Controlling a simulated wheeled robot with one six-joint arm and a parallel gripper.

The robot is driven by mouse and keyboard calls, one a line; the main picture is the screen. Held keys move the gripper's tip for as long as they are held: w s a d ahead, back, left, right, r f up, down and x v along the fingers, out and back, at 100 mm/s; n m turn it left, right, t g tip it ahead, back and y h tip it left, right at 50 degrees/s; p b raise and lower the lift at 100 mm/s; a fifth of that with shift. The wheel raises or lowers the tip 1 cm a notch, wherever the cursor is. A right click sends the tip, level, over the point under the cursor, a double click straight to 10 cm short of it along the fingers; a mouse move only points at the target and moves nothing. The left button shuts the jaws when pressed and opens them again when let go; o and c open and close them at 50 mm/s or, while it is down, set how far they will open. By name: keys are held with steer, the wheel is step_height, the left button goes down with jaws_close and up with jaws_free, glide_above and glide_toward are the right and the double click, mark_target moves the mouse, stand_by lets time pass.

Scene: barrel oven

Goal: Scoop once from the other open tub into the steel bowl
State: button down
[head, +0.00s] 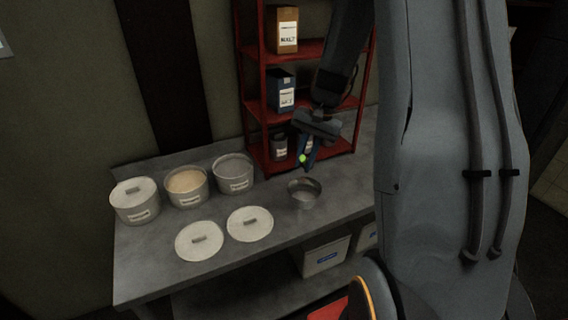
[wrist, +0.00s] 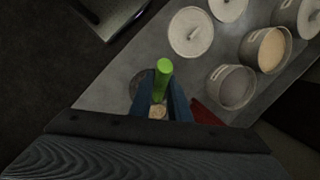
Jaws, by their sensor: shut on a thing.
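My gripper (head: 308,160) is shut on a green-handled scoop (head: 303,158), above and slightly behind the steel bowl (head: 304,193). In the wrist view the green handle (wrist: 163,78) stands between the dark blue fingers (wrist: 164,105). A small tan patch shows between the fingers; I cannot tell whether it is in the scoop or below it. The bowl is partly hidden behind the fingers there. Two open tubs stand left of the bowl: one with tan contents (head: 186,187), one with greyish contents (head: 233,173). They also show in the wrist view (wrist: 265,50).
Two loose lids (head: 199,241) (head: 250,224) lie in front of the tubs. A red shelf (head: 262,95) with boxes and a can stands behind the bowl. White bins (head: 325,257) sit under the table (head: 150,265).

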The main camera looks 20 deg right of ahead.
steer(key=shift+a+f, duration=0.2)
steer(key=shift+f, duration=0.2)
steer(key=s+d+f+t+y+b, duration=0.1)
steer(key=f+t+y+b, duration=0.3)
steer(key=b, duration=0.7)
steer(key=s+d+f+n+t+y+b, duration=0.1)
steer(key=s+d+f+t+y+b, duration=0.1)
steer(key=y+b, duration=0.6)
steer(key=shift+s+d+f+t+y+b, duration=0.3)
steer(key=shift+d+f+t+b, duration=0.6)
steer(key=shift+f+t+b, duration=0.9)
steer(key=shift+r+g, duration=0.15)
steer(key=shift+g, duration=0.15)
steer(key=shift+a+r, duration=0.1)
